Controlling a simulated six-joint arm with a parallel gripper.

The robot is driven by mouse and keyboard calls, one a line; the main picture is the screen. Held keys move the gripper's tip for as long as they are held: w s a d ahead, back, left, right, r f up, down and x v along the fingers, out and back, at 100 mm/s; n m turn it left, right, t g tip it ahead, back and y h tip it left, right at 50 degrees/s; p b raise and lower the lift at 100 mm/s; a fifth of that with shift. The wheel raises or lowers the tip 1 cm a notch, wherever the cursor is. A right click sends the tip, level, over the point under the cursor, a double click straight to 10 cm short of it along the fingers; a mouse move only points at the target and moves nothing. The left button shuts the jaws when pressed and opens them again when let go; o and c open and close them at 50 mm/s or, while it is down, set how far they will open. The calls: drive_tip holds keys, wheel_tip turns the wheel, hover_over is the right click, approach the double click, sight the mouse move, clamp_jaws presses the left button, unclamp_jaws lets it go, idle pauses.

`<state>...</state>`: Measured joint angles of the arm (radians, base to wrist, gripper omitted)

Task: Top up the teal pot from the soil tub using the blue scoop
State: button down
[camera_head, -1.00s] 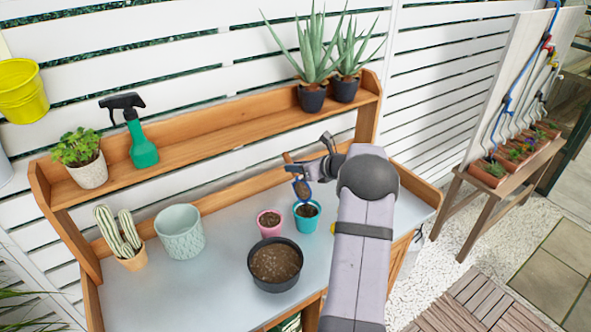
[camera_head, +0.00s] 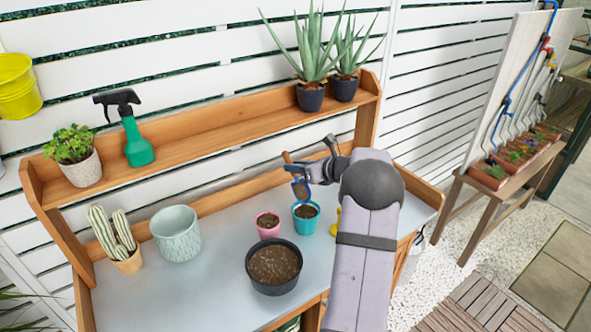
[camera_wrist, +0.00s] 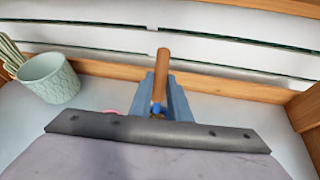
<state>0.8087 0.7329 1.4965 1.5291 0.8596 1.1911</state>
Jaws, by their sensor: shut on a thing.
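My gripper (camera_head: 318,173) is shut on the blue scoop (camera_head: 302,190) and holds it above the teal pot (camera_head: 305,220). The scoop's bowl is tilted and shows brown soil colour. Its wooden handle (camera_wrist: 162,70) sticks up between the fingers in the wrist view; the bowl is hidden there. The teal pot stands on the bench with dark soil in it. The soil tub (camera_head: 274,268), black and round with brown soil, stands in front and to the left of the teal pot.
A pink pot (camera_head: 268,224) stands just left of the teal pot. A pale patterned pot (camera_head: 176,236) and a cactus (camera_head: 115,240) are farther left. A yellow object (camera_head: 335,222) shows beside my arm. The shelf (camera_head: 220,122) runs behind. The bench's front left is clear.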

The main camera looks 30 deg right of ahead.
drive_tip(key=shift+s+r+t+b, duration=0.2)
drive_tip(key=shift+s+t+b, duration=0.2)
drive_tip(key=shift+b, duration=1.15)
drive_tip(key=p, duration=0.2)
drive_tip(key=shift+w+r+p, duration=0.2)
drive_tip(key=shift+w+p, duration=0.05)
drive_tip(key=shift+p, duration=0.1)
drive_tip(key=shift+w+g+p, duration=0.1)
drive_tip(key=shift+g+p, duration=0.3)
drive_tip(key=shift+p, duration=0.3)
drive_tip(key=w+f+g+p, duration=0.1)
drive_tip(key=p, duration=0.5)
drive_tip(key=w+g+p, duration=0.1)
drive_tip(key=g+p, duration=0.1)
drive_tip(key=p, duration=0.5)
drive_tip(key=shift+w+f, duration=0.3)
drive_tip(key=shift+f, duration=0.1)
drive_tip(key=w+f+g+p, duration=0.1)
drive_tip(key=p, duration=0.2)
drive_tip(key=shift+p, duration=0.3)
drive_tip(key=shift+w+f+m+g+b, duration=0.3)
drive_tip(key=shift+w+f+g+b, duration=0.35)
drive_tip(key=shift+g+b, duration=0.25)
drive_tip(key=shift+r, duration=0.1)
